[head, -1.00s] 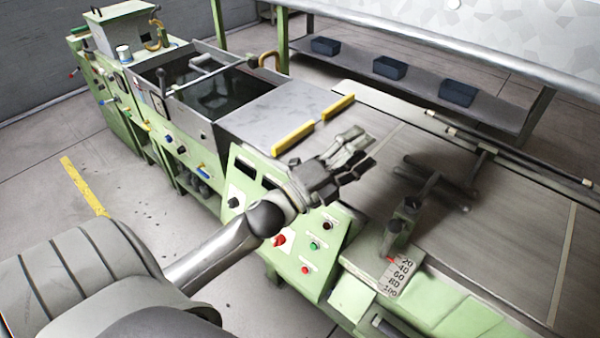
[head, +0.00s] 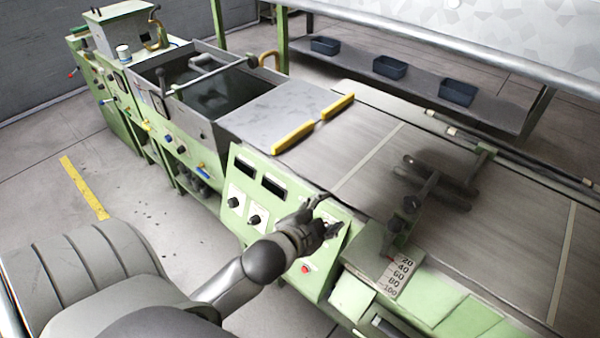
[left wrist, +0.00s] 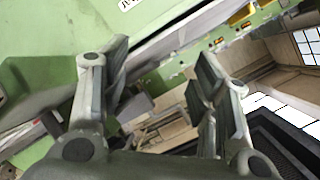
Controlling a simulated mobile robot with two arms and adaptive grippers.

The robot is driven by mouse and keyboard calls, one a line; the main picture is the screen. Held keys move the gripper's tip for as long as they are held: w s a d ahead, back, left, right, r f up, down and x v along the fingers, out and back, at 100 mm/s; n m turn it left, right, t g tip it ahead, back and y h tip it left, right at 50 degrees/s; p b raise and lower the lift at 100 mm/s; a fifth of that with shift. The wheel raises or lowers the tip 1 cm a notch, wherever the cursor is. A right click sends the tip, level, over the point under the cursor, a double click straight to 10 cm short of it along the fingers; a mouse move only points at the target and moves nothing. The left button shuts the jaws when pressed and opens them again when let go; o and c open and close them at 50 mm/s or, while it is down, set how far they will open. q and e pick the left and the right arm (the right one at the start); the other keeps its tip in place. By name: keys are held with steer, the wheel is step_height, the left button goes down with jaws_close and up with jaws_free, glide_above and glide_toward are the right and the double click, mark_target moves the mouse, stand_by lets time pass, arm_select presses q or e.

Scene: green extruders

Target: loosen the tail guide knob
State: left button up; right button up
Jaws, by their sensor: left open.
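The tail guide (head: 428,186), a dark bar assembly, stands over the grey conveyor bed on the right of the head view. Its dark bracket (head: 397,224) sits beside the white number scale (head: 398,275); a small round dark part on the bracket, perhaps the knob (head: 410,204), shows there. My left gripper (head: 325,228) is left of the bracket, apart from it, in front of the green control panel. In the left wrist view its two fingers (left wrist: 158,75) are spread with nothing between them. I cannot make out the knob in that view. My right gripper is out of view.
The control panel (head: 240,222) with knobs and buttons is close behind and beside my left gripper. Yellow-edged steel plate (head: 280,108) lies further back. Blue bins (head: 390,67) stand on a shelf at the back. The conveyor bed (head: 375,150) is mostly clear.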

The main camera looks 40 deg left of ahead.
arm_select(q)
steer(key=s+d+f+n+g, duration=0.2)
steer(key=s+f+g, duration=0.2)
steer(key=s+f, duration=0.3)
steer(key=s+d+f+n+g+h+b, duration=0.1)
steer(key=s+d+f+n+g, duration=0.1)
steer(key=s+f, duration=0.5)
steer(key=f+n+g, duration=0.1)
steer(key=g, duration=0.1)
steer(key=shift+s+d+f+g, duration=0.2)
steer(key=shift+d+f+g, duration=0.1)
steer(key=shift+d+f, duration=0.1)
